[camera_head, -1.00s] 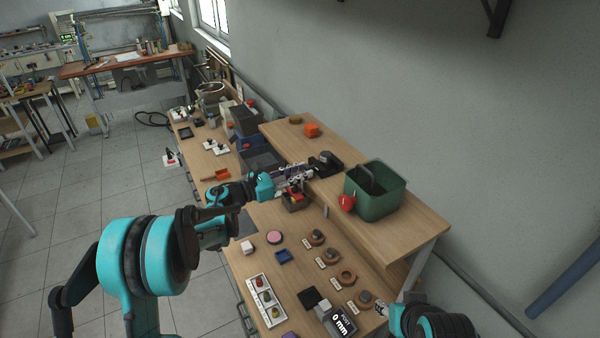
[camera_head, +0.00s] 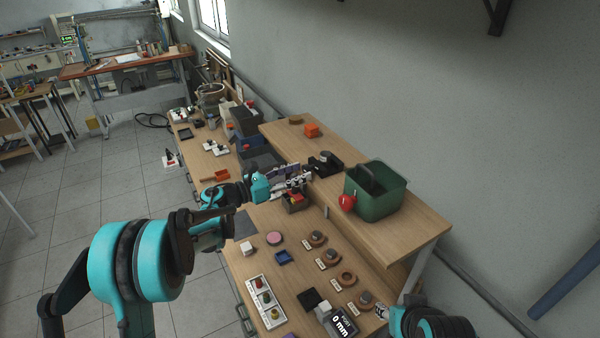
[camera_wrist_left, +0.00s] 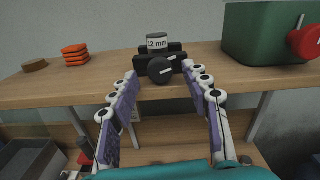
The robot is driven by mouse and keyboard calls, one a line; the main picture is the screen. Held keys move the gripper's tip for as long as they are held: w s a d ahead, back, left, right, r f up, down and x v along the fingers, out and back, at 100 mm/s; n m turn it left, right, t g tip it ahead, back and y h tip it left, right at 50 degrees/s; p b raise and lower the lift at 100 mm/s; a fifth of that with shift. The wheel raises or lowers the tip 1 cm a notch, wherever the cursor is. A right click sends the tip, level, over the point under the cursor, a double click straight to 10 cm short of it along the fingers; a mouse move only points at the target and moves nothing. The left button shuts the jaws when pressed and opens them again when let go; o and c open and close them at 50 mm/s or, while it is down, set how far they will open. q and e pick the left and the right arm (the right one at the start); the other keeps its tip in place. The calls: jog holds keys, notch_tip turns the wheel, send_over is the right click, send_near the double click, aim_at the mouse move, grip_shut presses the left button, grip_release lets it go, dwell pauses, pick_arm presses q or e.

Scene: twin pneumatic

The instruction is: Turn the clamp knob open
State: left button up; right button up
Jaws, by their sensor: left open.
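A black clamp device with a round knob (camera_wrist_left: 161,69) sits on the raised wooden shelf. The knob faces my left wrist camera and bears a pale line. A display above it reads what looks like "12 mm", its left edge unclear. The black device (camera_head: 325,163) also shows in the head view, just beyond my left fingertips. My left gripper (camera_head: 296,180) is open and empty. In the left wrist view its purple-faced fingers (camera_wrist_left: 160,85) stand on either side of the knob, short of it and apart from it. My right gripper (camera_head: 383,311) is partly visible at the lower right; its jaws are unclear.
A green bin (camera_head: 377,205) with a red knob stands right of the clamp. Orange blocks (camera_head: 312,131) lie farther back on the shelf. A small box (camera_head: 294,202) sits below my left gripper. A second device (camera_head: 338,322) reading "0 mm" stands near the front.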

pick_arm(q)
jog(key=v, duration=1.1)
jog(key=shift+d, duration=0.1)
jog(key=shift+m, duration=0.7)
jog(key=x, duration=0.5)
jog(key=p+x, duration=0.1)
jog(key=x, duration=0.5)
jog(key=shift+w+d+r, duration=0.2)
jog(key=shift+d+r, duration=0.05)
grip_shut()
